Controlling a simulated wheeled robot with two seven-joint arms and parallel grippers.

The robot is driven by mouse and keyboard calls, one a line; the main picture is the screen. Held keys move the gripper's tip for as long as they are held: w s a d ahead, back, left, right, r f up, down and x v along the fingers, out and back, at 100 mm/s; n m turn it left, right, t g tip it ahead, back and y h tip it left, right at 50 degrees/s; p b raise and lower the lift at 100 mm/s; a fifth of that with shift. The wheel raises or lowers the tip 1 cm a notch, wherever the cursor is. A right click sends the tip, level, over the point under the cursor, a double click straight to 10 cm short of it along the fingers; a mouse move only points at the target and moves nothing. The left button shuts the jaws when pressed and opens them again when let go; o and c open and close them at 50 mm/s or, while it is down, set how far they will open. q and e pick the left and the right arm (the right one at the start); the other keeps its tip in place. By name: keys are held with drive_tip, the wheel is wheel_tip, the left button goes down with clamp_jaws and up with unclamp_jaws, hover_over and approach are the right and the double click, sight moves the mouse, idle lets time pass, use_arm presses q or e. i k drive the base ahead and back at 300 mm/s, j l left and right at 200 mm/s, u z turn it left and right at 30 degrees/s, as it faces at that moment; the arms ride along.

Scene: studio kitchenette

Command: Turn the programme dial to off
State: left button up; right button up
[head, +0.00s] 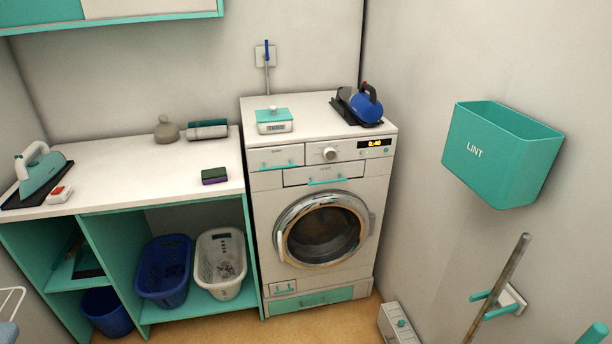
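The dial's pointer and markings are too small to read. The round door (322,230) below is shut. Neither of my grippers shows in the head view.
A counter (130,170) is at left, with baskets below. A teal lint bin (500,155) hangs at right. The space before the dial looks clear.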

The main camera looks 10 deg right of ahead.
sight(329, 154)
drive_tip(key=i+l, duration=0.2)
drive_tip(key=i, duration=0.25)
drive_tip(key=i+l, duration=0.15)
drive_tip(key=i, duration=0.25)
